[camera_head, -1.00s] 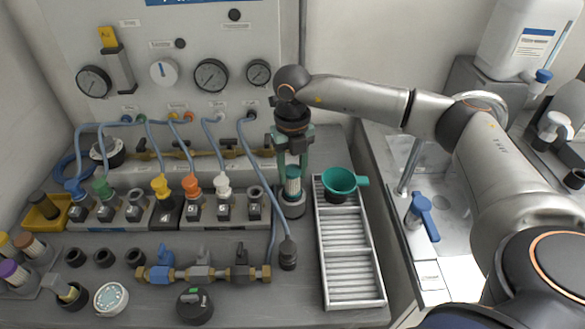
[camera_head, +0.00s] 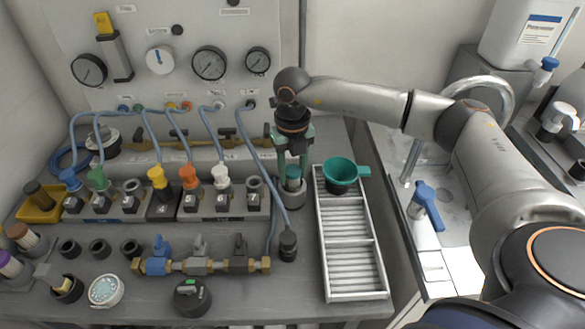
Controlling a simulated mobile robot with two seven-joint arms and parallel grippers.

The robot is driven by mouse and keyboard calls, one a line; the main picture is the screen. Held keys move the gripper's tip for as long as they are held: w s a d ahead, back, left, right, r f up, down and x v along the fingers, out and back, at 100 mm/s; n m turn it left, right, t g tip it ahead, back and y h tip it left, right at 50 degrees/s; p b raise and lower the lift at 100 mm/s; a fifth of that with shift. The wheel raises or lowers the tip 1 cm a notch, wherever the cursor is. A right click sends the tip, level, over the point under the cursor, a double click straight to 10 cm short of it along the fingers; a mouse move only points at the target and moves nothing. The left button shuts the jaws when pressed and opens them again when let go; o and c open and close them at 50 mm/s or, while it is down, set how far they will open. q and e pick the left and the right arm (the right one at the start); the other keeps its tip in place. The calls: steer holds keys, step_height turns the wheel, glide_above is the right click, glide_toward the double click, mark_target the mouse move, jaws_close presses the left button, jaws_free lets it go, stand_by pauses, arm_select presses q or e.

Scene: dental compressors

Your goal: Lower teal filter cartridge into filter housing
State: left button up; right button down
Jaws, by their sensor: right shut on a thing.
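The teal-topped filter cartridge (camera_head: 292,175) is upright between the fingers of my right gripper (camera_head: 292,166). Its lower part is inside the grey round filter housing (camera_head: 290,195), so only the upper part shows. My right gripper points straight down over the housing and is shut on the cartridge. Whether the cartridge touches the housing floor is hidden. My left gripper is not in view.
A white slatted tray (camera_head: 350,255) with a teal funnel (camera_head: 341,172) at its far end stands just right of the housing. Numbered blocks with hoses (camera_head: 210,203) line the left. A sink (camera_head: 452,215) lies beyond the tray.

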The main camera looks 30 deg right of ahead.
steer(key=shift+f+b, duration=0.3)
steer(key=shift+f, duration=0.25)
steer(key=shift+r+p, duration=0.7)
steer(key=shift+r, duration=0.15)
steer(key=shift+f, duration=0.15)
steer(key=shift+f+b, duration=0.5)
steer(key=shift+f, duration=0.1)
steer(key=shift+c, duration=1.6)
jaws_free()
step_height(320, 180, up, 13)
steer(key=shift+f, duration=0.2)
